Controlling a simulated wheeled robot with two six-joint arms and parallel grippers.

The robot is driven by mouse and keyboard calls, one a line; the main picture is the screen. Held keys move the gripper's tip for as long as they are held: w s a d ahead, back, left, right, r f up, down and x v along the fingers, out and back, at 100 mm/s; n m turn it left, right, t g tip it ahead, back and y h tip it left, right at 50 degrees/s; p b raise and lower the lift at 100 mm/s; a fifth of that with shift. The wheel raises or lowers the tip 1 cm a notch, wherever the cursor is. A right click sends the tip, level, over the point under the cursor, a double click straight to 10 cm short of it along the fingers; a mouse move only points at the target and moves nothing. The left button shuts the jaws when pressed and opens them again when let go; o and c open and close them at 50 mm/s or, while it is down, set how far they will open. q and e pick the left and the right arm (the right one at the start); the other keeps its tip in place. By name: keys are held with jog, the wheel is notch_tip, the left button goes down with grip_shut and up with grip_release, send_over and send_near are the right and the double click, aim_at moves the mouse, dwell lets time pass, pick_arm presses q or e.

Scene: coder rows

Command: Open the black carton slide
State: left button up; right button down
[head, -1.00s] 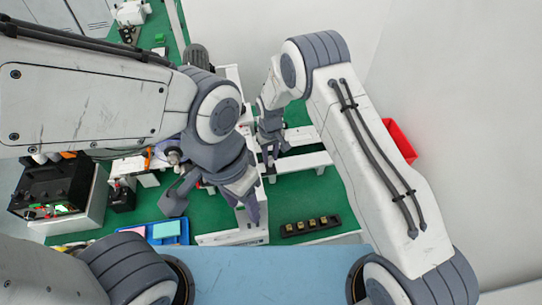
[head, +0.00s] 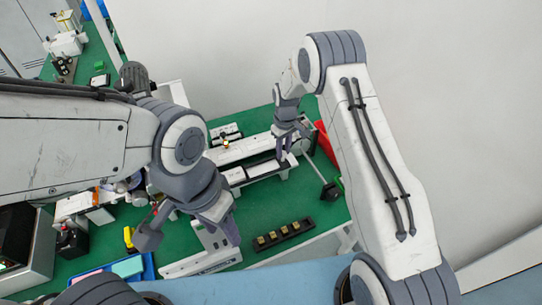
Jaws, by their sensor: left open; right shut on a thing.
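The black carton slide (head: 262,168) shows as a dark strip in a white rail-like unit on the green bench, in the middle of the head view. My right gripper (head: 281,155) points down at the right end of this strip. It is shut on the slide there, though its fingers partly hide the contact. My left gripper (head: 228,232) is open and empty. It hangs lower left of the unit, above a white fixture, apart from the slide.
A black holder with several brass-coloured pieces (head: 284,234) lies near the bench's front edge. A red bin (head: 326,146) is right of my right gripper. A blue tray (head: 134,268) is at lower left. Green bench (head: 290,205) is clear between holder and unit.

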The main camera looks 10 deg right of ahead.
jog(key=shift+w+d, duration=0.2)
jog(key=shift+d, duration=0.5)
jog(key=c, duration=0.6)
grip_release()
jog(key=shift+r, duration=0.1)
jog(key=shift+r+b, duration=1.5)
jog(key=shift+r, duration=3.65)
